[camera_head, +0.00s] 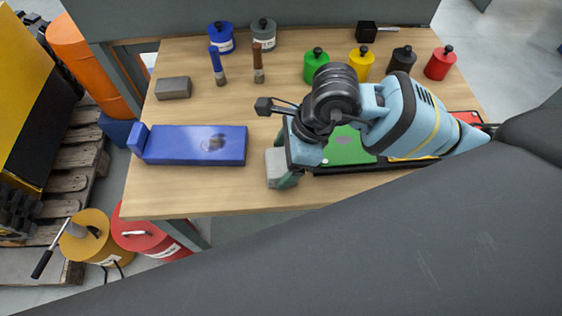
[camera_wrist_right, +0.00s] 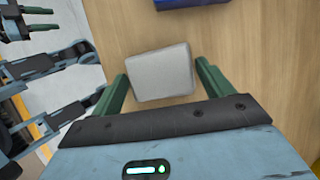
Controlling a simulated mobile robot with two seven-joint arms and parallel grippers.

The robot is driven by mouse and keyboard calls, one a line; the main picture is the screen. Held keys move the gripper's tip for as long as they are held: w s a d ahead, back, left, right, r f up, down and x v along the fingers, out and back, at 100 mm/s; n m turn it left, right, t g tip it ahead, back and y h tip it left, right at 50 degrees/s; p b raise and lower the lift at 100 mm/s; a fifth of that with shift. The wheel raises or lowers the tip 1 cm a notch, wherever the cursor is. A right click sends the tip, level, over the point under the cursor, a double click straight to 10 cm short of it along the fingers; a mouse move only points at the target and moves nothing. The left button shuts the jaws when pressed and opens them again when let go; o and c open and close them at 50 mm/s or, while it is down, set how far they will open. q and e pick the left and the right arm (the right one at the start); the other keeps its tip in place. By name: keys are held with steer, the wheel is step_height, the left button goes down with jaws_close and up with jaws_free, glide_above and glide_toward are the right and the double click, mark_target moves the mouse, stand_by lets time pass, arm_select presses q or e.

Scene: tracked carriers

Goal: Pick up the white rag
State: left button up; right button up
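The white rag (camera_head: 276,167) is a pale, block-like piece near the front edge of the wooden table, partly hidden by my right gripper in the head view. It also shows in the right wrist view (camera_wrist_right: 160,73), lying flat on the wood. My right gripper (camera_wrist_right: 163,86) is open, with its green fingers on either side of the rag and a small gap at each side. In the head view the right gripper (camera_head: 288,178) is low over the table. My left gripper (camera_wrist_right: 42,20) shows at the wrist view's upper left, its green fingers apart and empty.
A blue tool or block with a long flat body (camera_head: 195,146) lies left of the rag. A green board (camera_head: 345,146) lies right, under my arm. A grey block (camera_head: 173,88), brushes and several coloured pots stand farther back. Bare wood lies behind the rag.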

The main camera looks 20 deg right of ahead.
steer(key=c, duration=0.5)
steer(key=shift+c, duration=0.2)
steer(key=shift+r, duration=0.15)
